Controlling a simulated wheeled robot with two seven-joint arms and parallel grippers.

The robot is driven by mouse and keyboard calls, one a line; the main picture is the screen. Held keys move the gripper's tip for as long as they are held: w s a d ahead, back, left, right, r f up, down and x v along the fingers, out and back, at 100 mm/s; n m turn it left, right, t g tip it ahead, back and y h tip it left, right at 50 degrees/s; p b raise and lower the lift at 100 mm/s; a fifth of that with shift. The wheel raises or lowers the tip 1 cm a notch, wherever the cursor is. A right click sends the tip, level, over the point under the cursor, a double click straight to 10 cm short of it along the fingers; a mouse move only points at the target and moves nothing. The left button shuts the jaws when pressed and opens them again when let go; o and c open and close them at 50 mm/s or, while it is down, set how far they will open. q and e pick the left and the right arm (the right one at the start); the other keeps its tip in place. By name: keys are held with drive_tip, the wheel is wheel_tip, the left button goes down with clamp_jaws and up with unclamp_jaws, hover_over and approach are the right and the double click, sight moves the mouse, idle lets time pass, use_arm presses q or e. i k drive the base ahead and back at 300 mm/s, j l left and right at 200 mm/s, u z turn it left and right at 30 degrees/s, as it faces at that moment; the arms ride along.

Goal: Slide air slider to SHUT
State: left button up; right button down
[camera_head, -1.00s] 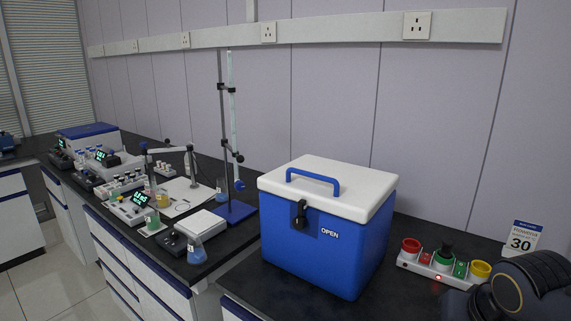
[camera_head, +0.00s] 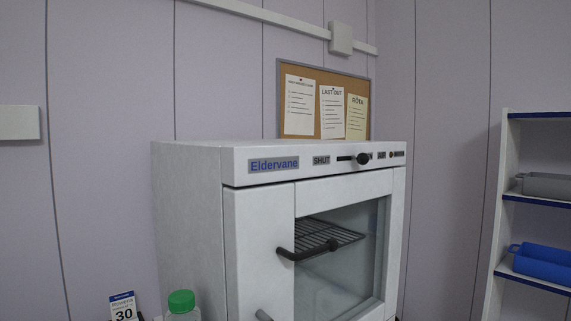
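The air slider (camera_head: 362,159) is a black knob on a dark slot in the top front panel of the white Eldervane oven (camera_head: 188,215). The SHUT label (camera_head: 321,160) is left of the slot. The knob sits at the right end of the slot, away from SHUT. Another small label (camera_head: 382,155) is right of the knob, too small to read surely. The oven door has a glass window with a wire rack behind it and a dark handle (camera_head: 308,249). Neither of my grippers is in view.
A green-capped bottle (camera_head: 181,303) and a calendar card reading 30 (camera_head: 123,307) stand left of the oven. A corkboard (camera_head: 309,101) with papers is behind its top. A shelf unit (camera_head: 540,198) with grey and blue trays stands at the right.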

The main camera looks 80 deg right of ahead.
sight(362, 159)
drive_tip(key=z, duration=2.9)
